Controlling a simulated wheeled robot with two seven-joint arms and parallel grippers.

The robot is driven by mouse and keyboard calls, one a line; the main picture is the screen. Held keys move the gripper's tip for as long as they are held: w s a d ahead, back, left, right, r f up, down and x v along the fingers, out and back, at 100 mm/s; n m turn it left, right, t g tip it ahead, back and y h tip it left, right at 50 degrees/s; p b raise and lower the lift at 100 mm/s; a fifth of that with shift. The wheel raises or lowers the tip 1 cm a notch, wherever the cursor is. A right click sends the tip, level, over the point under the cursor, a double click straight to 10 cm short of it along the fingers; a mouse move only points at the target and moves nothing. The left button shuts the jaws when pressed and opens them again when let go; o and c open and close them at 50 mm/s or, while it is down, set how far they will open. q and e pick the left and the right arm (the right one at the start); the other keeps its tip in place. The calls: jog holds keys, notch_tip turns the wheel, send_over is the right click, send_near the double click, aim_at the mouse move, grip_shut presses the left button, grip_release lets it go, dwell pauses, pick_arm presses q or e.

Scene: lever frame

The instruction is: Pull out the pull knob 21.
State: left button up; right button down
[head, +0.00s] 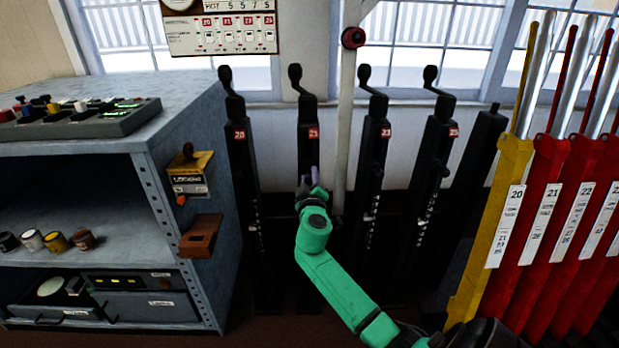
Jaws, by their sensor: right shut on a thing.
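Several black posts with crank-like tops and small red number plates stand in a row before the window. The second post from the left (308,112) carries a plate (313,133) that seems to read 21. My right gripper (313,182), on a green arm reaching in from the lower right, is at the front of this post, below the plate. It is shut on the pull knob there, which the gripper mostly hides. How far the knob stands out cannot be told. My left gripper is not in view.
Yellow (490,225) and red levers (542,225) with number labels stand close at the right. A grey shelf unit (175,130) with a switch panel (85,118) stands at the left. A thin pale pole (345,120) rises just right of the second post.

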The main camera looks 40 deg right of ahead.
jog(key=shift+s+a+f, duration=0.1)
jog(key=shift+s+a, duration=0.2)
jog(key=shift+s, duration=0.1)
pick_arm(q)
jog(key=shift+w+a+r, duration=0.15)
pick_arm(e)
jog(key=c, duration=0.5)
grip_release()
jog(key=shift+c, duration=0.2)
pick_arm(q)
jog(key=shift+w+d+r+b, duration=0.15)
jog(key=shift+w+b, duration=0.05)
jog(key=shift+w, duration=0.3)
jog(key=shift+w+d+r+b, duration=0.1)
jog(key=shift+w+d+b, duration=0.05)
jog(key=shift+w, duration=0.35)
pick_arm(e)
jog(key=v, duration=1.4)
jog(key=shift+s+a, duration=0.15)
jog(key=shift+s, duration=0.05)
